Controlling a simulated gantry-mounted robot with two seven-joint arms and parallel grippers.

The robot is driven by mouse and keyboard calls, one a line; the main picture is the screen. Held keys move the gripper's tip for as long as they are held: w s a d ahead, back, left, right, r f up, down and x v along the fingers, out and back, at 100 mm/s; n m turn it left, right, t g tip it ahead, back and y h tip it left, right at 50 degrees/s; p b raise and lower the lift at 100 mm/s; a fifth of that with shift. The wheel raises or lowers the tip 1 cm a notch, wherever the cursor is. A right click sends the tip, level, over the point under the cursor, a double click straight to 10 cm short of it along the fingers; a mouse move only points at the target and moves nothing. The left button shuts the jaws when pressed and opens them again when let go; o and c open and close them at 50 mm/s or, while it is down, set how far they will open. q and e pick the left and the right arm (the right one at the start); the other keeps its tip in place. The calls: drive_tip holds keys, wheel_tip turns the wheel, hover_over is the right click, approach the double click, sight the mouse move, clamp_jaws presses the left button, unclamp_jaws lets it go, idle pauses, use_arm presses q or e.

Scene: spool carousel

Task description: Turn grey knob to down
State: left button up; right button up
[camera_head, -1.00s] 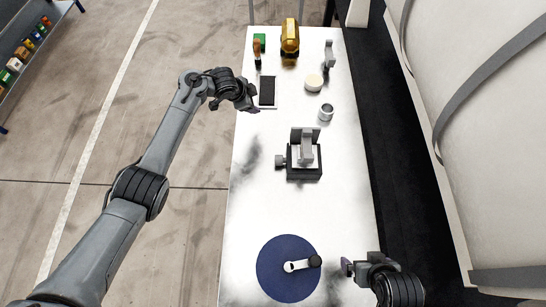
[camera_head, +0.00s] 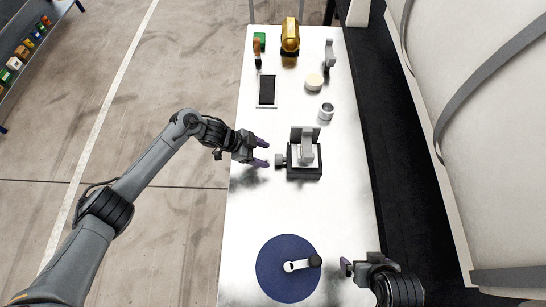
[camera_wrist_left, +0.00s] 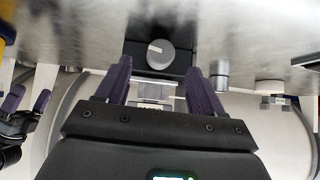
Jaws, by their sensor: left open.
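The grey knob (camera_head: 280,161) sticks out from the left side of a dark block (camera_head: 305,173) in the middle of the table. In the left wrist view the knob (camera_wrist_left: 158,57) is a round face with a short white mark pointing left and slightly up in the picture. My left gripper (camera_head: 263,152) is open and empty, just left of the knob, its purple fingertips apart and not touching it. In the left wrist view the knob shows between and beyond the fingers (camera_wrist_left: 163,85). My right gripper (camera_head: 347,267) is at the table's near right, its purple fingers apart in the left wrist view (camera_wrist_left: 27,100).
A blue disc (camera_head: 272,279) with a crank handle lies at the near end. A metal cup (camera_head: 326,112), a cream round piece (camera_head: 314,82), a black plate (camera_head: 267,90) and a golden object (camera_head: 290,37) stand farther back. The table between block and disc is clear.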

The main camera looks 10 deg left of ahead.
sight(273, 162)
use_arm(q)
drive_tip(key=shift+x, duration=2.7)
drive_tip(key=shift+w, duration=0.1)
use_arm(e)
drive_tip(key=shift+d+f, duration=0.15)
use_arm(q)
drive_tip(key=c, duration=1.1)
drive_tip(key=shift+o, duration=0.2)
drive_tip(key=g+b, duration=0.1)
drive_tip(key=b, duration=0.1)
drive_tip(key=n+b, duration=0.1)
drive_tip(key=b, duration=0.1)
drive_tip(key=shift+w+f+g+b, duration=0.2)
drive_tip(key=shift+f+g+b, duration=0.1)
drive_tip(key=shift+g+b, duration=0.1)
use_arm(e)
wheel_tip(273, 162, down, 4)
drive_tip(key=shift+f, duration=0.25)
use_arm(q)
drive_tip(key=shift+r, duration=0.1)
use_arm(e)
drive_tip(key=shift+f, duration=0.25)
use_arm(q)
drive_tip(key=shift+a+r, duration=0.1)
drive_tip(key=shift+r, duration=0.05)
